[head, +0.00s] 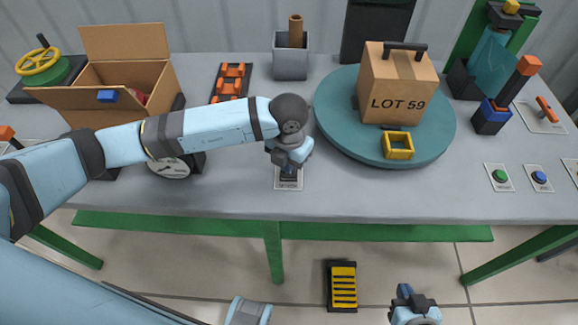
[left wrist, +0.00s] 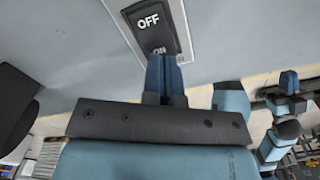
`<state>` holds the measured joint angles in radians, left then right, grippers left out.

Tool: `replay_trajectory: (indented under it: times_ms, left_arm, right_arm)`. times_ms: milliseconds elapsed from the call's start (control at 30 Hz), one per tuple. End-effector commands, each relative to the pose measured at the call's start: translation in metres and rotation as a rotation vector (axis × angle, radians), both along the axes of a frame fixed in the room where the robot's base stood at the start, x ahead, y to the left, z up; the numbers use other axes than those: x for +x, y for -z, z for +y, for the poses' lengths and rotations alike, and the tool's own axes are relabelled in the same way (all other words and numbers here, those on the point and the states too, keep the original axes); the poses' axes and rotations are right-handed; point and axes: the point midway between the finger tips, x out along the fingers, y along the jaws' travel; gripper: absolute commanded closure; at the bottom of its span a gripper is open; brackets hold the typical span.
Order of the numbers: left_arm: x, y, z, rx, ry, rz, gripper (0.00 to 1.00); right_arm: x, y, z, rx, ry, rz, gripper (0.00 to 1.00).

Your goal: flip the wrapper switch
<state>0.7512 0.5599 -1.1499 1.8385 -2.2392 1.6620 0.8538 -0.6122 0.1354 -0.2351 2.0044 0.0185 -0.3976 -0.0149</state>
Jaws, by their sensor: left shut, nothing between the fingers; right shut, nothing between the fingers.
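The wrapper switch (left wrist: 150,25) is a black rocker on a pale plate, marked OFF at its far end and ON at its near end in the left wrist view. In the head view its plate (head: 289,186) lies near the table's front edge, mostly under my left gripper (head: 288,170). My left gripper is shut and empty. Its fingertips (left wrist: 160,62) are right at the ON end, partly covering it; I cannot tell whether they press on it. My right gripper (head: 405,292) is shut and empty, low in front of the table.
A turntable (head: 335,115) holds a carton (head: 398,88) marked LOT 59 and a yellow frame (head: 398,146). Green (head: 499,176) and blue (head: 540,177) buttons are at right. A dial (head: 168,168) sits under my left arm. An open box (head: 125,75) stands at left.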

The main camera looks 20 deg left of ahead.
Motion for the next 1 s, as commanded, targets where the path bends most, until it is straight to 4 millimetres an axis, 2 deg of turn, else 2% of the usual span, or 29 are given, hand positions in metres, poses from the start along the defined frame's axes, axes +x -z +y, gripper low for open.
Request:
replay_trajectory:
  times_ms: [1000]
  left_arm:
    - [0.000, 0.016, 0.000, 0.000, 0.000, 0.000, 1.00]
  right_arm:
    - [0.000, 0.012, -0.001, -0.001, 0.001, 0.000, 1.00]
